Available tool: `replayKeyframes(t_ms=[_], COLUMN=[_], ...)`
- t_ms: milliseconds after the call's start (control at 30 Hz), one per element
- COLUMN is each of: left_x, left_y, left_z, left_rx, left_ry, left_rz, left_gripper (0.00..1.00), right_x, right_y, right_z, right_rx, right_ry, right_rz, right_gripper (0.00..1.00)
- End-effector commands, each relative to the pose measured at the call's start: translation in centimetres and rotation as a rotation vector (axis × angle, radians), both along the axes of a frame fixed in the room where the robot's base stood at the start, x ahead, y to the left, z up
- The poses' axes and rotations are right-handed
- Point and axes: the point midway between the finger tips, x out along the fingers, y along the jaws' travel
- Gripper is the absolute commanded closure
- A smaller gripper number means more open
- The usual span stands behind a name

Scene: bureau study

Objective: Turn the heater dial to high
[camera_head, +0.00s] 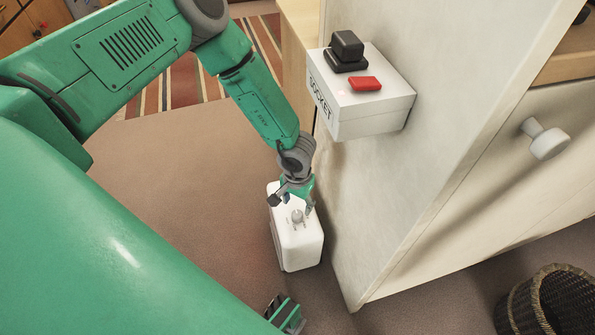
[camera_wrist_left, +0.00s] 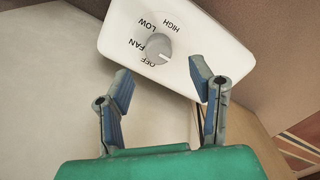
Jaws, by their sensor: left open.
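The heater is a white box (camera_head: 303,248) on the floor beside the pale cabinet. Its grey dial (camera_head: 297,215) is on the top face. In the left wrist view the dial (camera_wrist_left: 157,48) has OFF, FAN, LOW and HIGH printed around it. A light mark on the knob seems to be on the OFF side, but it is small. My left gripper (camera_head: 296,198) is just above the heater, its fingers towards the dial. In the left wrist view my left gripper (camera_wrist_left: 163,88) is open and empty, with the dial beyond the fingertips, apart from them.
A white socket box (camera_head: 372,122) with a black plug (camera_head: 346,50) and a red switch (camera_head: 365,83) juts from the cabinet side above the heater. The cabinet (camera_head: 400,180) stands close on the right. A wicker basket (camera_head: 548,305) is at the lower right. Carpet left of the heater is clear.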

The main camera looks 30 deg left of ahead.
Motion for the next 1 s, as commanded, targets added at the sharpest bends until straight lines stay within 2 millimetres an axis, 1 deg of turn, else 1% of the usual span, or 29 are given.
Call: replayKeyframes(t_ms=[33,100,200,333,500,933,1000], left_x=[0.1,0.1,0.2,0.1,0.1,0.1,-0.1], left_y=[0.1,0.1,0.1,0.1,0.1,0.1,0.1], left_z=[1.2,2.6,4.2,5.5,5.9,5.9,5.8], left_rx=[0.000,-0.001,0.000,0.000,0.001,0.001,0.006], left_ry=[-0.002,-0.002,-0.002,-0.001,0.000,0.000,0.001], left_rz=[0.001,0.001,0.001,0.002,0.001,0.001,-0.002], left_gripper=[0.51,0.51,0.51,0.51,0.51,0.51,0.51], right_x=[0.0,0.0,0.0,0.0,0.0,0.2,0.2], right_y=[0.0,0.0,0.0,0.0,0.0,0.0,0.0], right_z=[0.0,0.0,0.0,0.0,0.0,-0.1,-0.1], right_rx=[0.000,0.000,0.000,0.000,0.000,0.000,0.000], right_ry=[0.000,0.000,0.000,0.000,0.000,0.003,0.003], right_rz=[0.000,0.000,0.000,0.000,0.000,0.000,0.000], right_gripper=[0.60,0.60,0.60,0.60,0.60,0.60,0.60])
